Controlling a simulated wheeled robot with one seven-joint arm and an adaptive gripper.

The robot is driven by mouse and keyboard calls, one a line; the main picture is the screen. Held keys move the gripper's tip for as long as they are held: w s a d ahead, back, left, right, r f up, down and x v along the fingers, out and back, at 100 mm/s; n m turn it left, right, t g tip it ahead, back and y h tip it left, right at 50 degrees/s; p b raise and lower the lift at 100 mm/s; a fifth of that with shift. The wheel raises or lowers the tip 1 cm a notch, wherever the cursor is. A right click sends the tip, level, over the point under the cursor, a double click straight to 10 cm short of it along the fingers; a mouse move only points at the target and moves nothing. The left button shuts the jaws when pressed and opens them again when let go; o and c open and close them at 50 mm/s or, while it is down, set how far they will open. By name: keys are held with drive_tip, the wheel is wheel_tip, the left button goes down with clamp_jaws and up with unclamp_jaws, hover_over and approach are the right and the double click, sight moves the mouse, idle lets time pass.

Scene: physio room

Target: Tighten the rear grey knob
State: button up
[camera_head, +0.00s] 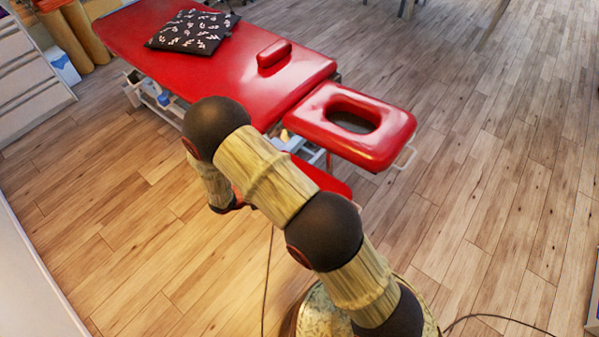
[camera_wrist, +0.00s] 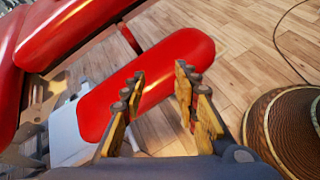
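The red treatment table (camera_head: 130,35) stands at the upper left to middle in the head view, with its red headrest (camera_head: 315,118) at the near end. My gripper (camera_wrist: 160,74) is open and empty in the wrist view. Its two yellow, worn fingers are apart, with a rounded red pad (camera_wrist: 120,101) behind and between them. Pale grey metal parts (camera_wrist: 66,132) of the table frame show left of the fingers. I cannot pick out a grey knob for certain in either view. In the head view my arm hides part of the table's near underside, and my fingers cannot be made out.
A black patterned cushion (camera_head: 192,32) and a small red bolster (camera_head: 274,54) lie on the table. White drawers (camera_head: 25,85) stand at far left. A thin cable (camera_head: 267,275) runs across the wooden floor. Floor right of the table (camera_head: 490,170) is clear.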

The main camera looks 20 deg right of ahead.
wheel_tip(320, 180, up, 13)
drive_tip(key=s+d+m+g+y+b, duration=0.1)
drive_tip(key=s+d+m+g+y, duration=0.1)
drive_tip(key=m, duration=0.3)
drive_tip(key=shift+s+d+m+y+b, duration=0.15)
drive_tip(key=shift+s+m+y+b, duration=0.15)
drive_tip(key=shift+s+m+b, duration=0.1)
drive_tip(key=shift+f, duration=0.1)
drive_tip(key=shift+c, duration=0.3)
